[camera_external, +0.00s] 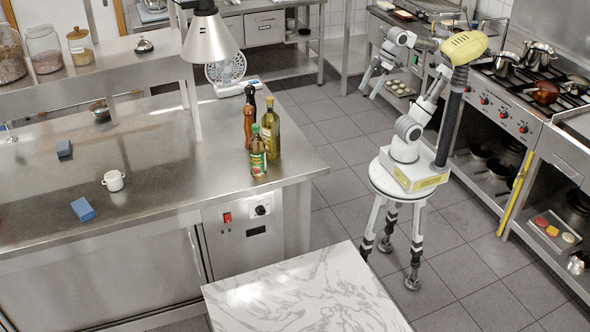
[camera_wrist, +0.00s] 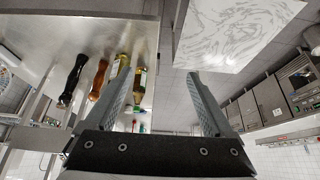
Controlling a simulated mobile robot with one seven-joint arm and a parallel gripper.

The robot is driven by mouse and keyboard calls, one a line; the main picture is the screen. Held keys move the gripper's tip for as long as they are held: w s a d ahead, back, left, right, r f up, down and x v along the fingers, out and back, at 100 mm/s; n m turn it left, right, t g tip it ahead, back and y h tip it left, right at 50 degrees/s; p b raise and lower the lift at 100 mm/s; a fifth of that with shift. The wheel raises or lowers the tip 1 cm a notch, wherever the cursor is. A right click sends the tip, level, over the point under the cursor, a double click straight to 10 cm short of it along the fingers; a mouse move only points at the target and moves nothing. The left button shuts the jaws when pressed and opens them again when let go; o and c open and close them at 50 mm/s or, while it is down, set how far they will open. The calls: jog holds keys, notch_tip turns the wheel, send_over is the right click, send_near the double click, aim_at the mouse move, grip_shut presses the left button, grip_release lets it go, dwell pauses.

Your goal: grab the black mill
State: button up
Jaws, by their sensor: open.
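The black mill (camera_external: 250,93) stands upright near the right end of the steel counter, its lower part hidden behind a brown mill (camera_external: 248,127) and bottles. In the wrist view the black mill (camera_wrist: 74,79) is at the left, outside the fingers, with the brown mill (camera_wrist: 99,79) beside it. My gripper (camera_external: 370,84) is open and empty, over the aisle to the right of the counter and apart from the mill. Its two spread fingers (camera_wrist: 161,75) show in the wrist view with nothing between them.
An oil bottle (camera_external: 271,128) and a green-labelled bottle (camera_external: 258,152) stand close in front of the mills. A hanging lamp (camera_external: 209,38) and a shelf post are to their left. A marble table (camera_external: 300,295) is in front.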

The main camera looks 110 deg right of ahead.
jog(key=w+d+m+t+p, duration=0.2)
jog(key=w+d+t, duration=0.25)
jog(key=w, duration=0.85)
jog(key=w+d+m+t+p, duration=0.1)
jog(key=w+d+t+p, duration=0.3)
jog(key=w, duration=0.9)
jog(key=d+m+g+h, duration=0.2)
jog(key=d+m+h, duration=0.4)
jog(key=d+h, duration=1)
notch_tip(320, 180, down, 20)
jog(key=d+y, duration=0.2)
jog(key=y, duration=0.1)
jog(key=p+x, duration=0.1)
jog(key=x, duration=1.7)
jog(key=shift+w+a+r, duration=0.3)
jog(key=shift+a, duration=0.05)
